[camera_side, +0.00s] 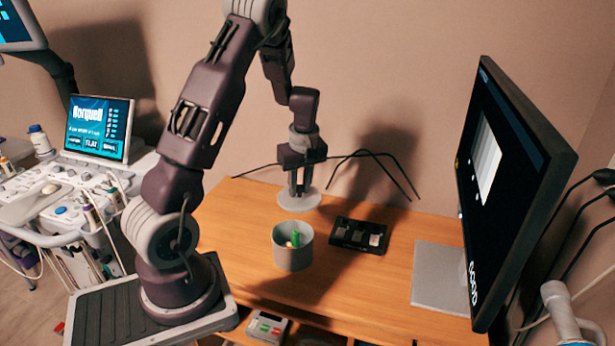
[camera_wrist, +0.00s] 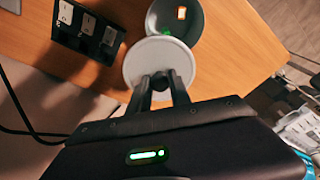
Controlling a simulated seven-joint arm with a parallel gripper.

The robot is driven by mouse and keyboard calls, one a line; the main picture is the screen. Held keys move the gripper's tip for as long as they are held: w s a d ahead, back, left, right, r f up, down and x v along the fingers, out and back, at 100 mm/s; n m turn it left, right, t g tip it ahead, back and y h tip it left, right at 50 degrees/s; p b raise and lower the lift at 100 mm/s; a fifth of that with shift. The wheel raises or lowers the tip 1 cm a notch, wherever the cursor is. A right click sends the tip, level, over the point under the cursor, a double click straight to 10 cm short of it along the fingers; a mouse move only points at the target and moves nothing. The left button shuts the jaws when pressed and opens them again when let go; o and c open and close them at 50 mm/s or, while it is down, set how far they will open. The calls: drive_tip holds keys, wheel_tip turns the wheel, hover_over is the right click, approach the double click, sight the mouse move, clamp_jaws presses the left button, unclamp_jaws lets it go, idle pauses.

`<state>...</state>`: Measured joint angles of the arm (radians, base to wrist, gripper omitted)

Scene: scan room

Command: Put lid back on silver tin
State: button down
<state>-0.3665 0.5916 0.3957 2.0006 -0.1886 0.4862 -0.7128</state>
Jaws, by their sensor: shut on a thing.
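The silver tin (camera_side: 293,255) stands upright and uncovered on the wooden table, with a green thing and a small pale thing inside. It also shows in the wrist view (camera_wrist: 180,57), partly hidden behind the lid. The round pale lid (camera_side: 299,202) hangs in the air from my gripper (camera_side: 299,192), behind and above the tin in the side view. In the wrist view, the lid (camera_wrist: 150,55) overlaps the near part of the tin's opening. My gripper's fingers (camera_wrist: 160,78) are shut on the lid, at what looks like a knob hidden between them.
A black tray (camera_side: 345,236) with several small items lies right of the tin. A large monitor (camera_side: 510,170) on a grey base (camera_side: 437,279) stands at the table's right. An ultrasound console (camera_side: 75,195) stands at the left. Black cables (camera_side: 385,160) arch behind the table.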

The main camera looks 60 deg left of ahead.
drive_tip(key=s+d, duration=0.4)
drive_tip(key=d, duration=0.1)
drive_tip(key=shift+s+a+f, duration=0.1)
drive_tip(key=shift+f, duration=1.35)
drive_tip(key=shift+s+f, duration=0.1)
drive_tip(key=shift+f, duration=1.3)
drive_tip(key=shift+f, duration=0.15)
drive_tip(key=c, duration=1.1)
unclamp_jaws()
drive_tip(key=shift+o, duration=0.3)
drive_tip(key=o, duration=0.4)
